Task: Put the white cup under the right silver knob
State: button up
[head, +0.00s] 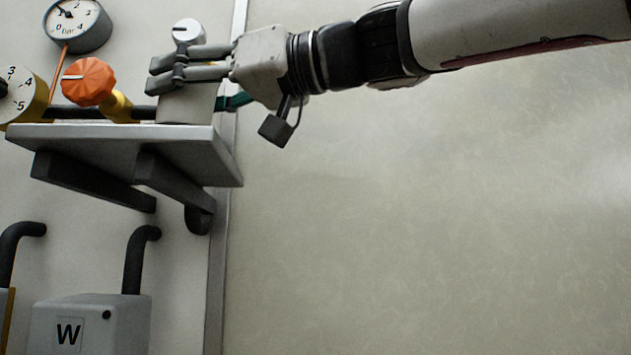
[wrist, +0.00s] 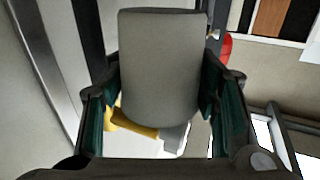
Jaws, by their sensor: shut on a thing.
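The white cup (head: 186,108) looks pale grey and upright between my fingers in the head view, low over the shelf (head: 120,131). I cannot tell whether its base touches the shelf. My gripper (head: 163,76) is shut on the cup, with its fingers hiding the upper part. In the wrist view the cup (wrist: 160,68) fills the middle, with a finger pad on each side. A silver knob (head: 187,32) is on the wall just above my fingers, and the cup is below it in the picture. No other silver knob shows.
An orange knob (head: 88,80) on a yellow stem is left of the cup, with a gauge (head: 76,22) above it and a yellow dial (head: 22,95) further left. A dark pipe (head: 85,112) runs behind. Right of the shelf is bare wall (head: 430,210).

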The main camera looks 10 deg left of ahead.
aim_at(182, 118)
jog(key=shift+a+f, duration=0.2)
jog(key=shift+f, duration=0.7)
jog(key=shift+a+f, duration=0.15)
jog(key=shift+f, duration=0.7)
jog(key=shift+f, duration=0.15)
jog(key=o, duration=1)
